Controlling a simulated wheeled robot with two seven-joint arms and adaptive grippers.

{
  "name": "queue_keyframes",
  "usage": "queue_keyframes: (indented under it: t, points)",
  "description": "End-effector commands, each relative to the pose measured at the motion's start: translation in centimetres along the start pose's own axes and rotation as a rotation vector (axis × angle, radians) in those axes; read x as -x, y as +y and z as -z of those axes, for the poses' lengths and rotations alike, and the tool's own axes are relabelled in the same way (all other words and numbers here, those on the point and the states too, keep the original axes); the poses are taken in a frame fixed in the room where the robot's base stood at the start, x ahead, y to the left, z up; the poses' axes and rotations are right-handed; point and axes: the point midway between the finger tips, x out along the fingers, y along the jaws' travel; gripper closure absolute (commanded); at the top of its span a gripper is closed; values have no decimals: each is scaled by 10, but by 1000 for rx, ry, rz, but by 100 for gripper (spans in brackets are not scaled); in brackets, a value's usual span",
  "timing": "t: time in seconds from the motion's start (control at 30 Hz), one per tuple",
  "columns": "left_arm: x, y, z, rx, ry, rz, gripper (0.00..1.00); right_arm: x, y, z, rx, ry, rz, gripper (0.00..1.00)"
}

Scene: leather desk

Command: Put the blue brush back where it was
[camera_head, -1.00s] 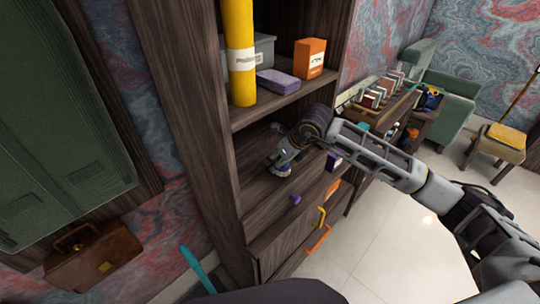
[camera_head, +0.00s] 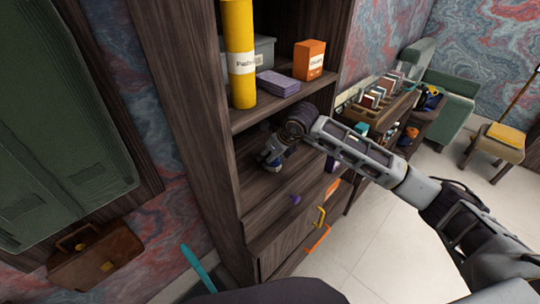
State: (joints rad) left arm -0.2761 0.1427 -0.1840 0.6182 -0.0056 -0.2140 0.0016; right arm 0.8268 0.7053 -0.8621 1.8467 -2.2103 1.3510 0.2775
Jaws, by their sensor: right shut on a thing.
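My right gripper (camera_head: 271,161) is inside the dark wooden cabinet, over the shelf below the one with the yellow tube. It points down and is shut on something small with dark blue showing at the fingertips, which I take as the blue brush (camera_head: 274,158). The fingers hide most of it, and I cannot tell whether it touches the shelf. My left gripper is not in view.
Cabinet side panels and the shelf edge are close around my right arm. A brown briefcase (camera_head: 95,254) is at left.

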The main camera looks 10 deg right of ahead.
Motion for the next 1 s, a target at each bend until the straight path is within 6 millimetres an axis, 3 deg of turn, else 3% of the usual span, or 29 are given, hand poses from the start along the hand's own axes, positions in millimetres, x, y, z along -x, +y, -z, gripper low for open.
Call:
queue_keyframes:
  t: [0.37,0.4,0.57,1.0]
  points:
    - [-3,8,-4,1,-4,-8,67,-3,0,2,0,1,0,74]
    - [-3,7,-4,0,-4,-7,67,-3,0,2,-1,1,0,53]
    - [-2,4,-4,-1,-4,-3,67,-2,0,2,-1,1,0,33]
    - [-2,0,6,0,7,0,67,-1,0,1,-1,1,1,33]
